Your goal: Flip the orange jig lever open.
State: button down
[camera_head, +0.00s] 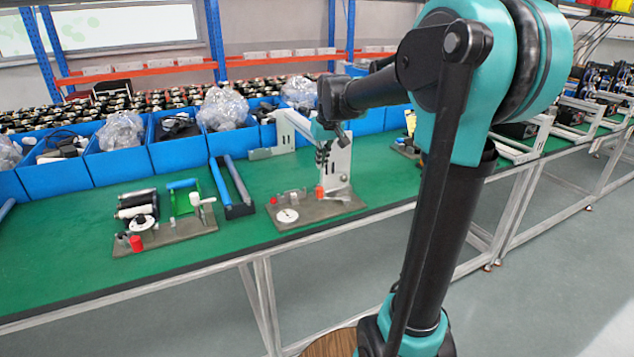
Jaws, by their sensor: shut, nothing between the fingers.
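The nearer jig to my gripper is a grey base plate (330,208) with a white dial (287,215) and an upright white plate (338,165). A small orange-red part (319,191), which looks like the orange lever, stands on it at the foot of the white plate. Its exact pose is too small to tell. My gripper (322,158) is shut and empty. It points down in front of the white plate, above the orange part and seemingly apart from it.
A second jig (165,235) with black rollers and a red knob (136,244) sits to the left. A blue-railed rack (233,190) stands between the jigs. Blue bins (50,178) line the back. Green bench top (70,265) is clear at the front left.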

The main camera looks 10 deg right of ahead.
jog(key=x, duration=1)
jog(key=shift+s, duration=0.1)
jog(key=shift+s, duration=0.1)
jog(key=s+n, duration=0.1)
jog(key=s+n+y, duration=0.1)
jog(key=shift+a+n, duration=0.3)
jog(key=s+n, duration=0.2)
jog(key=shift+s+n+g+y, duration=0.15)
jog(key=shift+n+g+y, duration=0.15)
jog(key=shift+n+g, duration=0.1)
jog(key=s+n, duration=0.2)
jog(key=s+n+g, duration=0.1)
jog(key=shift+d+n+y, duration=0.3)
jog(key=shift+d+y, duration=0.05)
jog(key=shift+y, duration=0.05)
jog(key=shift+s+d, duration=0.25)
jog(key=shift+s, duration=0.25)
jog(key=shift+s+d, duration=0.1)
